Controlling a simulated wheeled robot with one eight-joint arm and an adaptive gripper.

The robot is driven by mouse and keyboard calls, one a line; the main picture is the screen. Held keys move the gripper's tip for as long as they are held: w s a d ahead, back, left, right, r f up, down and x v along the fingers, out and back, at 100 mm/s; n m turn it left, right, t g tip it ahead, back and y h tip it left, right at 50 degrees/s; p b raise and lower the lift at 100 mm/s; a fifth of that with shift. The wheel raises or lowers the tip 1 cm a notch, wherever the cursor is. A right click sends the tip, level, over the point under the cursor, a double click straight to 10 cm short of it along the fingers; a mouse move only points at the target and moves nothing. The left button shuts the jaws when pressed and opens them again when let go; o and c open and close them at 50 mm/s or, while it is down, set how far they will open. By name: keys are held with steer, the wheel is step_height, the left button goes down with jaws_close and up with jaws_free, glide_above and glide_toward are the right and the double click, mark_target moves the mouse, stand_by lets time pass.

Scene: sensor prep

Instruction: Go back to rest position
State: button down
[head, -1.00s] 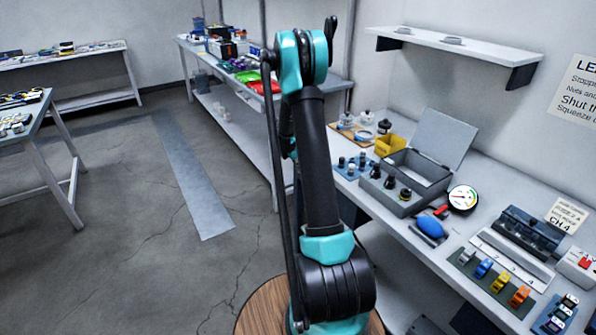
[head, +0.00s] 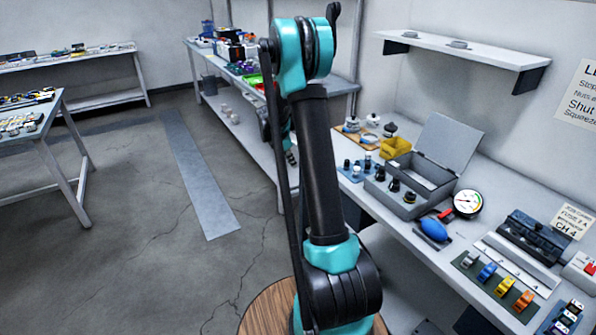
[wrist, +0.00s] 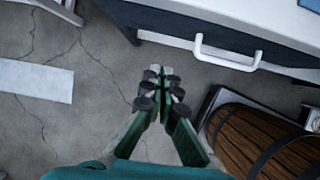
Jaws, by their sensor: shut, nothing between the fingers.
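My gripper (wrist: 160,88) shows in the wrist view with its two fingers together and nothing between them. It hangs over the bare floor in front of a dark drawer front with a white handle (wrist: 226,55). In the head view my arm stands upright in the middle of the picture, and my gripper cannot be made out there.
A workbench on the right holds an open grey case (head: 433,160), a blue bulb (head: 433,229), a gauge (head: 467,203) and coloured clips. A wooden barrel-like thing (wrist: 262,140) is right of my gripper. The floor (head: 130,250) at left is clear.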

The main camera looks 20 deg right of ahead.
steer(key=s+a+r+m+t+y, duration=0.1)
steer(key=s+a+r+m, duration=0.15)
steer(key=s, duration=0.35)
steer(key=s+a+r+m, duration=0.2)
steer(key=s+m, duration=0.2)
steer(key=s, duration=0.2)
steer(key=s+a+r+m+t+y, duration=0.1)
steer(key=s+a+r+m, duration=0.15)
steer(key=s, duration=0.25)
steer(key=s+a+f+m+y, duration=0.1)
steer(key=s+a+m, duration=0.1)
steer(key=s+m, duration=0.3)
steer(key=s+a+f+m+t+y, duration=0.1)
steer(key=s+m, duration=0.5)
steer(key=s, duration=0.8)
steer(key=shift+a+f, duration=0.8)
steer(key=shift+a, duration=0.05)
steer(key=shift+d, duration=0.1)
